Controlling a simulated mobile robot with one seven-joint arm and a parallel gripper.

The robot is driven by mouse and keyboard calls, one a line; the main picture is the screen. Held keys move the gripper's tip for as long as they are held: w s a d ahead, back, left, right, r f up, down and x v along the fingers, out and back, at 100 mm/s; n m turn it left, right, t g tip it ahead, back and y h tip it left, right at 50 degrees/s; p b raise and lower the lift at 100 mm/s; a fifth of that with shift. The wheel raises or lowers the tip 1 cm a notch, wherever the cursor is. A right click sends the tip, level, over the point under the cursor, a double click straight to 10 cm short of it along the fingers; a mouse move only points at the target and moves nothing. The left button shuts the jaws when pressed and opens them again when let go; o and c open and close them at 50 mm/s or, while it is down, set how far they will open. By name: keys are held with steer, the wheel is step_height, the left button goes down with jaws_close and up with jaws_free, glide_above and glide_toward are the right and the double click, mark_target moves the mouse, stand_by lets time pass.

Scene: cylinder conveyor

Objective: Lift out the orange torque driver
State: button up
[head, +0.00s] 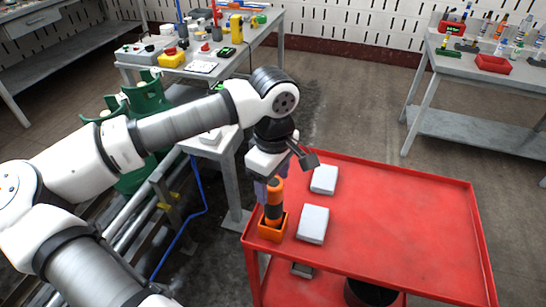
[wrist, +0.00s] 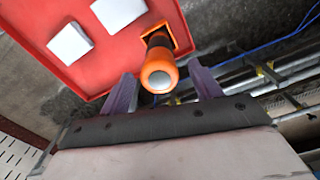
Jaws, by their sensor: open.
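The orange torque driver (head: 274,201), with a black band, stands upright in a small orange holder (head: 272,234) at the near left corner of the red cart. In the wrist view the driver (wrist: 159,70) points its round end at the camera, and the holder (wrist: 181,35) shows behind it. My gripper (head: 268,186) is beside the top of the driver. In the wrist view my gripper (wrist: 164,88) is open, with one purple finger on each side of the driver's end and a gap on both sides. The driver's lower tip is hidden inside the holder.
Two white blocks, one nearer (head: 313,224) and one farther (head: 324,180), lie on the red cart (head: 410,220) right of the holder. The cart's right side is clear. A grey stand (head: 226,150) and green cylinders (head: 147,100) are to the left.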

steer(key=shift+f, duration=1.2)
steer(key=c, duration=1.3)
steer(key=o, duration=0.7)
steer(key=c, duration=0.6)
steer(key=shift+o, duration=0.2)
steer(key=shift+r+p, duration=1.8)
steer(key=shift+r, duration=2)
steer(key=shift+w, duration=0.1)
